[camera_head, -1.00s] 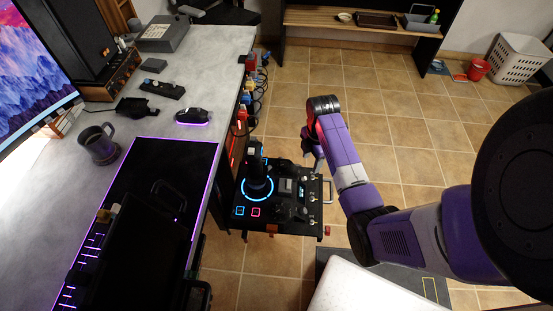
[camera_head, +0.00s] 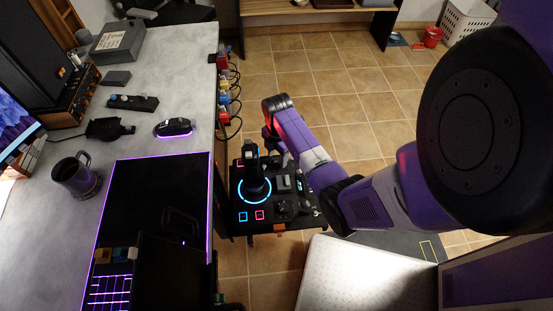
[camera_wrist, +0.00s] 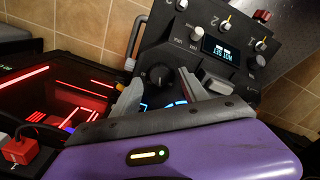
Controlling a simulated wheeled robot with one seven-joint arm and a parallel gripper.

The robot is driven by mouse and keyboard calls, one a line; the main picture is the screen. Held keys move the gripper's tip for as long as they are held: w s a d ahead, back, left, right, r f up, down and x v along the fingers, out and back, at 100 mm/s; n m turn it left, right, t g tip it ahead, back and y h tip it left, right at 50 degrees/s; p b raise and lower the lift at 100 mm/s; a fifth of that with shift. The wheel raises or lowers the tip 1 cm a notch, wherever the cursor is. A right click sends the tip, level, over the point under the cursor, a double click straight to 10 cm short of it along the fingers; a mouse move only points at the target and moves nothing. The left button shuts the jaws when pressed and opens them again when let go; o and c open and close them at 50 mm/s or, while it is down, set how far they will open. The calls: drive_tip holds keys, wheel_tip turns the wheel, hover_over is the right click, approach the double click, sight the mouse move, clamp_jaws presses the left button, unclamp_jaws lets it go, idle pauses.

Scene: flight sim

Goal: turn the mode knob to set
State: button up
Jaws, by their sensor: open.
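In the head view the panel (camera_head: 288,211) stands beside the desk, with a joystick (camera_head: 252,165) and a glowing blue ring. My gripper (camera_head: 272,140) is at its far edge, mostly hidden by my arm.
The panel also carries a small lit display (camera_wrist: 218,48), several toggle switches and a light grey knob (camera_wrist: 199,31) close to the fingers. The desk (camera_head: 150,75) is on the left, with a mug (camera_head: 75,175) and mouse (camera_head: 173,127). Tiled floor (camera_head: 335,80) is open beyond.

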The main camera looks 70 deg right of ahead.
drive_tip(key=shift+f, duration=1)
drive_tip(key=shift+c, duration=0.2)
clamp_jaws()
